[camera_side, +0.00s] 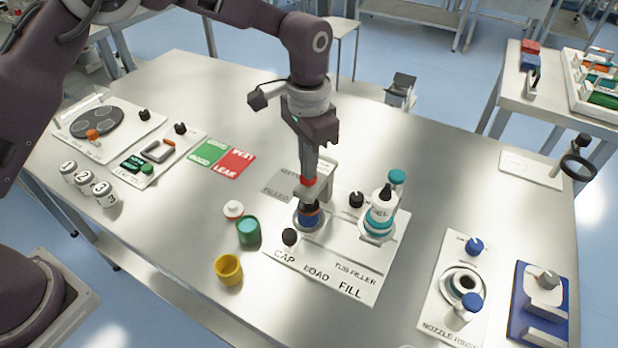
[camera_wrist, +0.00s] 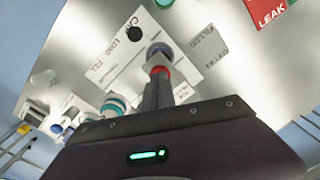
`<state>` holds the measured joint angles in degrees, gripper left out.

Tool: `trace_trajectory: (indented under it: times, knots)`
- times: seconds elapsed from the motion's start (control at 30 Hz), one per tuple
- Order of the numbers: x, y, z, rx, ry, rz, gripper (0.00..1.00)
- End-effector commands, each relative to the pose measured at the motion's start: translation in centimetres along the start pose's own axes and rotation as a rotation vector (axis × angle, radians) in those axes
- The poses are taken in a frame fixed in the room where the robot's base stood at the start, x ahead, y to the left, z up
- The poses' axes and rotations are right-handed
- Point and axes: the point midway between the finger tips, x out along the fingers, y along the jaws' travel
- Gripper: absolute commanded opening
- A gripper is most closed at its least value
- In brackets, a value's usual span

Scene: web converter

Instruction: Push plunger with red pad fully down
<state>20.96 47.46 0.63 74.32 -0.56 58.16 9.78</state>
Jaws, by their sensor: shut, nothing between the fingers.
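The red pad (camera_side: 308,182) of the plunger is at the tub filler station, above a dark tub with blue and orange bands (camera_side: 309,216). My gripper (camera_side: 309,172) is shut and empty, pointing down, with its fingertips right at the top of the red pad. They appear to touch it, though a small gap cannot be ruled out. In the wrist view the red pad (camera_wrist: 160,71) shows just beyond my closed fingers (camera_wrist: 158,82). The plunger's stem is mostly hidden by the pad, bracket and fingers.
The station plate (camera_side: 325,282) carries black knobs and a teal-and-white bottle (camera_side: 380,215) to the right. A green cup (camera_side: 248,231), a yellow cup (camera_side: 229,268) and a white-and-red cap (camera_side: 233,209) stand to the left.

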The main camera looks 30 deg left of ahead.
Motion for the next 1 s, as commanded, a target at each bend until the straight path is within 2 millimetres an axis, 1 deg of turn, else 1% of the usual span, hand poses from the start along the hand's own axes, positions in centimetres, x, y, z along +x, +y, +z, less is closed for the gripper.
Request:
trace_trajectory:
  times: [0.27, 0.57, 0.67, 1.0]
  knots:
    - [0.9, 0.0, 0.1, 0.000, -0.003, 0.000, 0.00]
    - [1.0, 0.0, 0.1, 0.000, -0.005, 0.000, 0.00]
    - [0.7, 0.0, 0.1, 0.000, -0.004, 0.000, 0.00]
    - [-1.8, 0.0, 0.0, 0.000, -0.001, 0.000, 0.00]
